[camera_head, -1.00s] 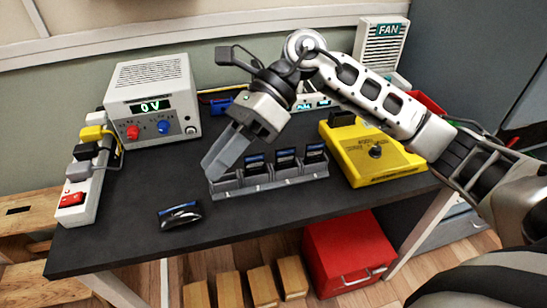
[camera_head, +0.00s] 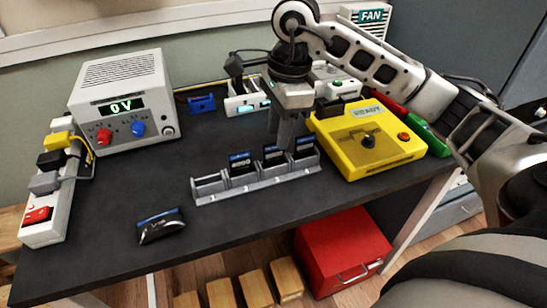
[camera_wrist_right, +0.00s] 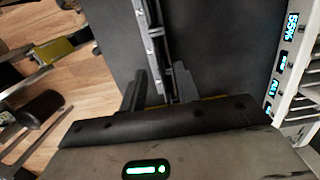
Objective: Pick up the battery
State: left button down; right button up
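Three dark batteries with blue labels stand in the grey slotted rack (camera_head: 207,202): a left one (camera_head: 240,167), a middle one (camera_head: 273,157) and a right one (camera_head: 304,147). The rack's leftmost slot is empty. A dark, rounded, blue-banded pack (camera_head: 161,226) lies on the table at the front left. My right gripper (camera_head: 287,143) points down at the rack's right half, its tips partly hidden by the batteries. In the right wrist view its fingers (camera_wrist_right: 162,88) stand apart, with the rack's edge running between them; I see no clear grip. My left gripper is not in view.
A yellow tester (camera_head: 370,145) stands close to the right of the rack. A white charger (camera_head: 243,106) with lit displays is behind it. The 0 V power supply (camera_head: 122,102) and power strip (camera_head: 50,205) line the left.

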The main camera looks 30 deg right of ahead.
aim_at(274, 142)
jog(key=f, duration=0.2)
jog(key=a+f, duration=0.1)
jog(key=f, duration=0.2)
jog(key=shift+w+a+f, duration=0.1)
jog(key=shift+w+f, duration=0.1)
jog(key=shift+f, duration=0.1)
grip_shut()
